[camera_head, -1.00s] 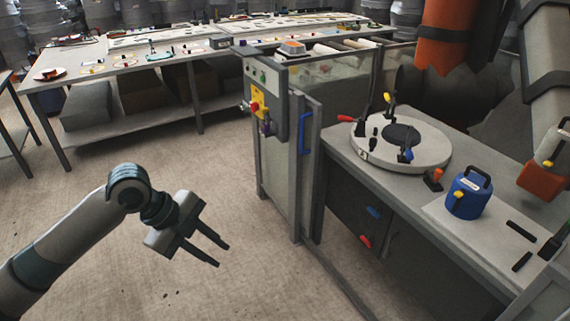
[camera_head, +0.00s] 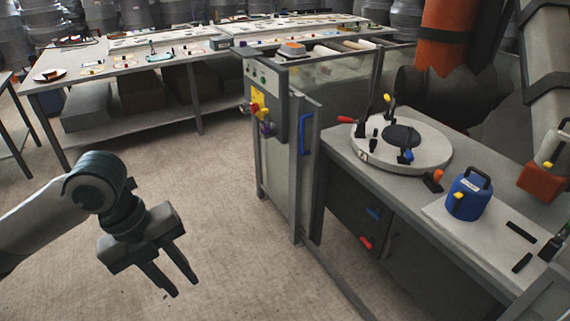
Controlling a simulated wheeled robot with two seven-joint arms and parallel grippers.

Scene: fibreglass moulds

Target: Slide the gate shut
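The gate (camera_head: 277,183) is a grey framed panel standing between the control post and the bench, with a blue upright handle (camera_head: 305,134) on its right-hand edge. A floor rail (camera_head: 336,279) runs from its foot toward the front. My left gripper (camera_head: 174,285) is open and empty, pointing down over the bare floor, well to the left of the handle and apart from it. My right gripper is not in view.
The control post (camera_head: 262,100) carries yellow, red and purple fittings. A bench (camera_head: 395,185) on the right bears a round turntable (camera_head: 431,154) and a blue canister (camera_head: 468,197). A long worktable (camera_head: 120,70) stands at the back. The floor between is clear.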

